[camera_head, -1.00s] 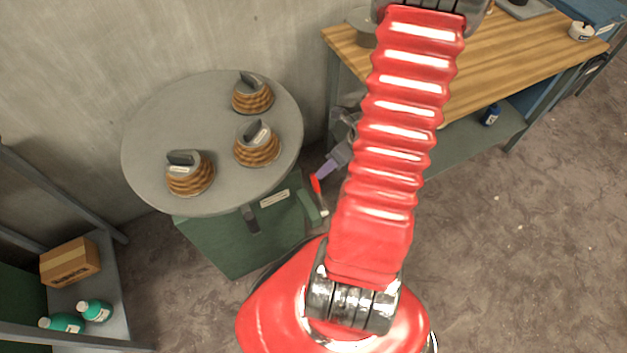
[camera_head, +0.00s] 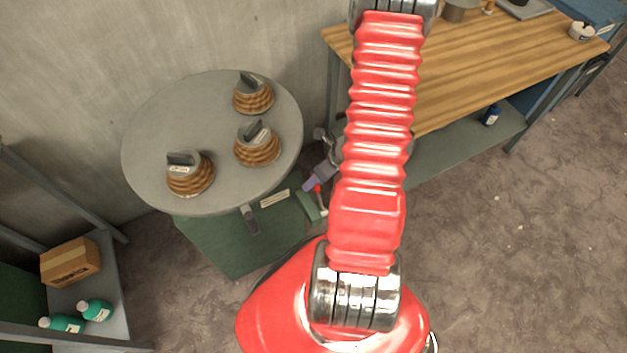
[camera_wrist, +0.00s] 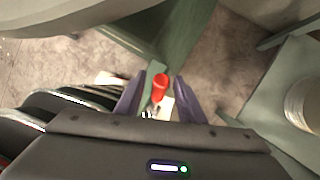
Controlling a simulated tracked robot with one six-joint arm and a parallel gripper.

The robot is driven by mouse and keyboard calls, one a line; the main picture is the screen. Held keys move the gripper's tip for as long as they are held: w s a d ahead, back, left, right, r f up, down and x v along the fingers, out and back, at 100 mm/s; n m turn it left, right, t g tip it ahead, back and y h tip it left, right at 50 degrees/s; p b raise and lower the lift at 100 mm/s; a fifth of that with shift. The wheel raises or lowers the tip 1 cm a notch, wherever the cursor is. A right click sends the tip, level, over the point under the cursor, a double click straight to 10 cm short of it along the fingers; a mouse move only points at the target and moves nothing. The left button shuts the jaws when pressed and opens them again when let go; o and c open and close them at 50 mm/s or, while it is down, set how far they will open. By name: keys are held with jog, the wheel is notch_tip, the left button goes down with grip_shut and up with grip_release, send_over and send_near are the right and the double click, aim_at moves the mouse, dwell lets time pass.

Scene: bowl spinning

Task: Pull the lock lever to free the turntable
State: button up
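The round grey turntable (camera_head: 150,130) sits on a green cabinet (camera_head: 215,250). The lock lever's red handle (camera_head: 318,188) is at the cabinet's right side, partly hidden by my gripper. In the wrist view the red handle (camera_wrist: 160,86) lies between the two purple fingers of my gripper (camera_wrist: 159,96). Both fingers stand apart, with a gap visible on each side of the handle, so my gripper is open around it. In the head view my gripper (camera_head: 311,183) is partly hidden by my red arm.
Several brown ribbed pieces with grey tops, one of them here (camera_head: 190,175), stand on the turntable. A wooden workbench (camera_head: 480,80) is to the right. A low shelf (camera_head: 100,265) with a cardboard box (camera_head: 70,262) and green bottles (camera_head: 95,309) is at the left. Floor at the right is clear.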

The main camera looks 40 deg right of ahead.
jog(key=shift+f, duration=0.25)
jog(key=shift+c, duration=0.3)
grip_shut()
jog(key=shift+a, duration=0.2)
jog(key=shift+w+d, duration=0.1)
